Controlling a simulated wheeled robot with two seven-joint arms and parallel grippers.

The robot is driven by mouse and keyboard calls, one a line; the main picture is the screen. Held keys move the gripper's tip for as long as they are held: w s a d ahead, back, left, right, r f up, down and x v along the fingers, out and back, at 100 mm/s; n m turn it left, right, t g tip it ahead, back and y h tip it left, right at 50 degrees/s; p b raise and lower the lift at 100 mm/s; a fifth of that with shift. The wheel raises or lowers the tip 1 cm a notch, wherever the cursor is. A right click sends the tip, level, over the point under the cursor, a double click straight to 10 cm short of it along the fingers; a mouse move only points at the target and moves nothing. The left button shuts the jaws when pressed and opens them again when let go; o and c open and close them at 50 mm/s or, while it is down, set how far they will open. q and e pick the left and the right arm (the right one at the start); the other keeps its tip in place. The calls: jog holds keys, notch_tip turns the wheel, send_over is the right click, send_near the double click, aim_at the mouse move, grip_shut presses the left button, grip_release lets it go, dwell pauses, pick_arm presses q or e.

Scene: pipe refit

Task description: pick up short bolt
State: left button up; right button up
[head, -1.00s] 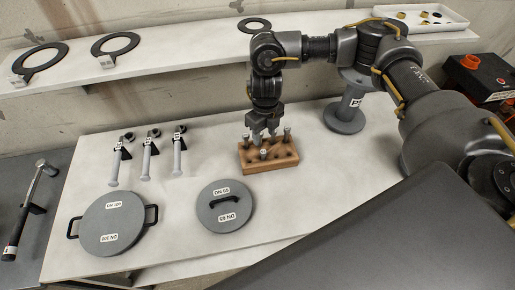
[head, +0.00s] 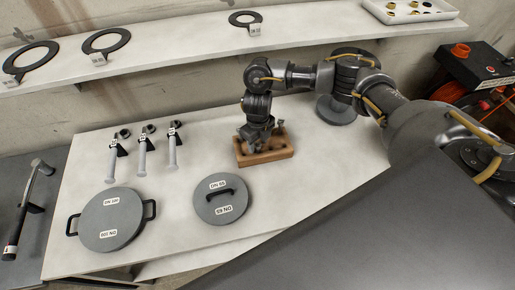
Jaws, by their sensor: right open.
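Short bolts stood in the wooden block (head: 270,155) a second ago; now my right gripper (head: 253,147) covers most of the block's top and I cannot make out a single bolt clearly. The block lies on the white table, right of centre. My right gripper points down, low over the left part of the block, and is open. Whether a bolt stands between its fingers is hidden. My left gripper is not in view.
Two grey round lids, one with two side handles (head: 110,220) and one with a top handle (head: 220,199), lie in front. Several tagged bolts (head: 143,155) lie at left. A hammer (head: 28,205) lies far left. Gasket rings (head: 106,41) lie on the shelf (head: 190,48).

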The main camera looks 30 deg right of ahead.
jog(key=shift+f, duration=0.8)
jog(key=shift+c, duration=0.5)
grip_shut()
notch_tip(320, 180, up, 10)
jog(key=shift+r, duration=0.1)
jog(key=shift+r, duration=0.1)
